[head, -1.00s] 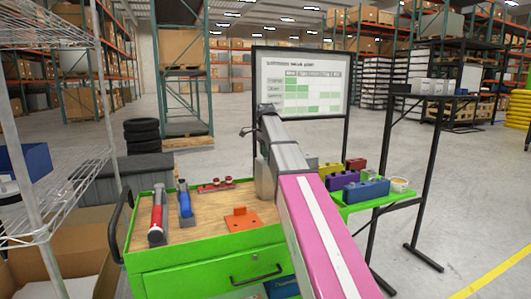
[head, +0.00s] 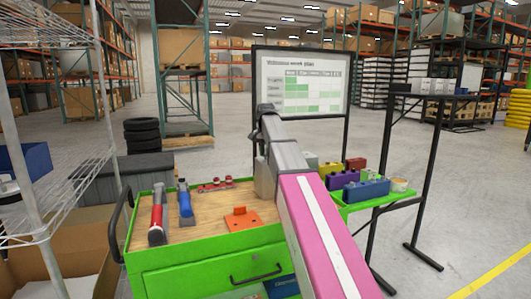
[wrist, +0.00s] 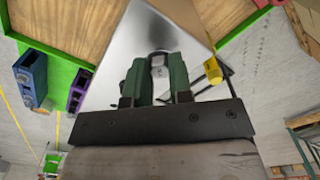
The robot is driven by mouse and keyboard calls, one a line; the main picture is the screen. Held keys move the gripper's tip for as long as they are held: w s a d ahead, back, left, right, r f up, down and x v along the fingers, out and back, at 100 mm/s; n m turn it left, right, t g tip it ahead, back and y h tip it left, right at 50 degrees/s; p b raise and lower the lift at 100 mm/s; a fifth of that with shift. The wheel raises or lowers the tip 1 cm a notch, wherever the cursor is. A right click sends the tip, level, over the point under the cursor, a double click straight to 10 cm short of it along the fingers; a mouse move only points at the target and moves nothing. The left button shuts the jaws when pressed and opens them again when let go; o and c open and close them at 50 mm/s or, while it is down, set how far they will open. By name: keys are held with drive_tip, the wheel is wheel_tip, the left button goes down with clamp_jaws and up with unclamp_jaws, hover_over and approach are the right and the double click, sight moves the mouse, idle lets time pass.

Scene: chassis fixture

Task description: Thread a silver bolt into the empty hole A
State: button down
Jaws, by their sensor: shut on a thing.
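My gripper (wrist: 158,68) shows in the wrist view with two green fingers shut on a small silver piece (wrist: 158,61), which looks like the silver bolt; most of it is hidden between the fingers. Beyond the fingertips is a shiny metal plate (wrist: 125,48), over or beside a wooden top. I cannot make out hole A or any label on the plate. In the head view my arm hides the fingers and the held piece; only the grey wrist part shows above the cart's wooden top (head: 200,225).
The green cart (head: 190,267) carries a red-handled tool (head: 157,215), a blue-handled tool (head: 185,202), an orange bracket (head: 241,219) and a red rack (head: 216,185). On the right stand a blue bin (head: 366,190), a purple bin (head: 341,180) and a cup (head: 399,185). A board (head: 302,82) stands behind.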

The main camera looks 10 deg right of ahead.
drive_tip(key=shift+s+f+n, duration=0.1)
drive_tip(key=shift+f+n, duration=0.05)
drive_tip(key=shift+n, duration=0.35)
drive_tip(key=m, duration=0.7)
drive_tip(key=shift+f, duration=0.1)
drive_tip(key=m, duration=0.6)
drive_tip(key=shift+f, duration=0.1)
drive_tip(key=shift+m, duration=1)
drive_tip(key=m, duration=0.4)
drive_tip(key=shift+f+m, duration=0.1)
drive_tip(key=shift+m, duration=1.6)
